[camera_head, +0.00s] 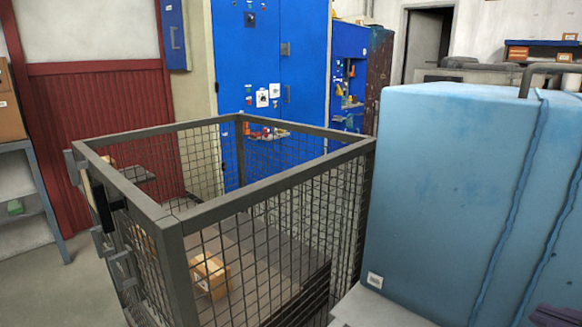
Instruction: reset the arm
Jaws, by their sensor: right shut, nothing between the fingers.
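I make out neither my left nor my right gripper in the head view. No arm of mine can be clearly recognised there either. No object is seen held.
A grey wire-mesh cage (270,188) with an open top stands ahead, a cardboard box (210,275) inside it. A large light-blue metal housing (450,190) fills the right side. A blue cabinet (270,60) stands behind. A grey shelf (45,205) is at left, with bare floor beside it.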

